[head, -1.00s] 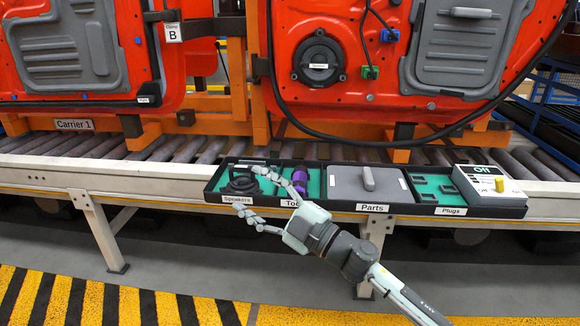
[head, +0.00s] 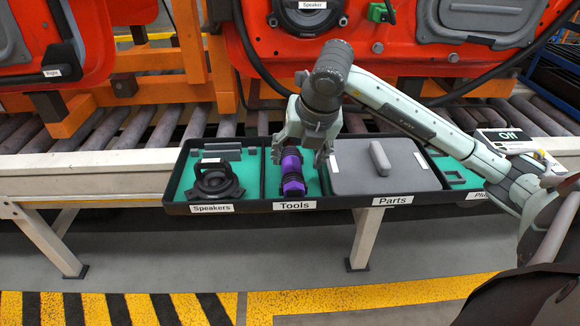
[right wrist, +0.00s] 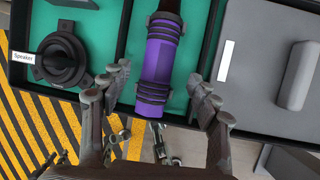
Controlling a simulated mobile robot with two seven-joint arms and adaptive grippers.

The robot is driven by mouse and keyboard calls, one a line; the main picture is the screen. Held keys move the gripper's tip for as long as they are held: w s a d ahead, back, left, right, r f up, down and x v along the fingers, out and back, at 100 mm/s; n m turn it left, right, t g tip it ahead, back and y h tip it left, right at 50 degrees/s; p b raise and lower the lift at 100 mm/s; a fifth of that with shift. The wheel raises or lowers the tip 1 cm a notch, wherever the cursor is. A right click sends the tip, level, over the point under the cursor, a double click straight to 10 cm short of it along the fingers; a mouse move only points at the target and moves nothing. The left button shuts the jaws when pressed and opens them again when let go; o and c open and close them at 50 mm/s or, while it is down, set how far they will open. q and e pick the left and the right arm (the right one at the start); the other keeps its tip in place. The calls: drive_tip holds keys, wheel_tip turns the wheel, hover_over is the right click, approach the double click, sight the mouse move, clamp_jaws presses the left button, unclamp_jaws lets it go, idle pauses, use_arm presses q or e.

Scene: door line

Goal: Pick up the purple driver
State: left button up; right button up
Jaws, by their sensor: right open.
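The purple driver (head: 292,178), with black bands, lies in the green-lined Tools compartment (head: 313,185) of the black tray. Its far end is hidden under my right gripper in the head view. My right gripper (head: 300,157) is open above the driver, pointing down. In the right wrist view the driver (right wrist: 160,58) runs lengthwise between the open fingers (right wrist: 160,80), one on each side, with gaps to both. I cannot tell how far the fingertips are above it. My left gripper is not in view.
A black speaker (head: 214,180) sits in the compartment left of the driver. A grey lidded Parts bin (head: 372,168) stands close on its right. The tray is in front of a roller conveyor (head: 120,130) carrying orange-red door panels (head: 290,45).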

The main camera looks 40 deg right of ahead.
sight(294, 166)
drive_tip(key=x, duration=0.5)
drive_tip(key=shift+a, duration=0.1)
clamp_jaws()
drive_tip(key=shift+r, duration=0.1)
